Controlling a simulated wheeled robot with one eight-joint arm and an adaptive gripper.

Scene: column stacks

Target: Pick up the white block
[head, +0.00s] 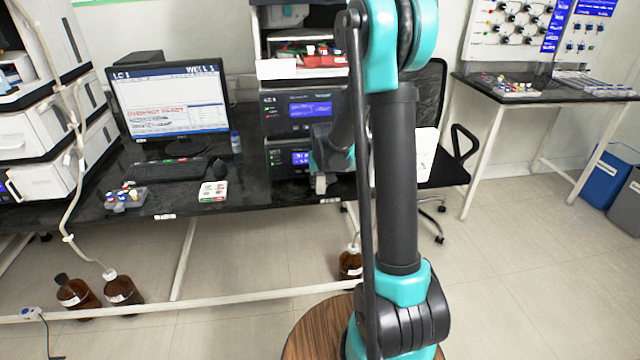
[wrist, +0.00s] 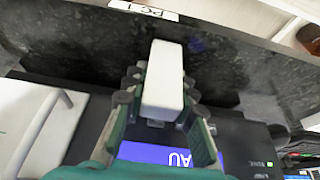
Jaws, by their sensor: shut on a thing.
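The white block (wrist: 163,75) is a pale upright box between the fingers of my gripper (wrist: 163,92) in the wrist view. The dark finger pads press on it from both sides, so my gripper is shut on it. In the head view a small pale part of the block (head: 321,184) shows below my gripper (head: 319,170), over the front edge area of the black bench (head: 255,193). The arm hides part of this area. I cannot tell whether the block touches the bench.
Stacked instruments with a blue display (head: 310,109) stand close behind my gripper. A monitor (head: 170,98), keyboard (head: 166,170) and small white box (head: 213,191) are to the left. A tray of coloured-cap vials (head: 125,197) sits at the bench's left.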

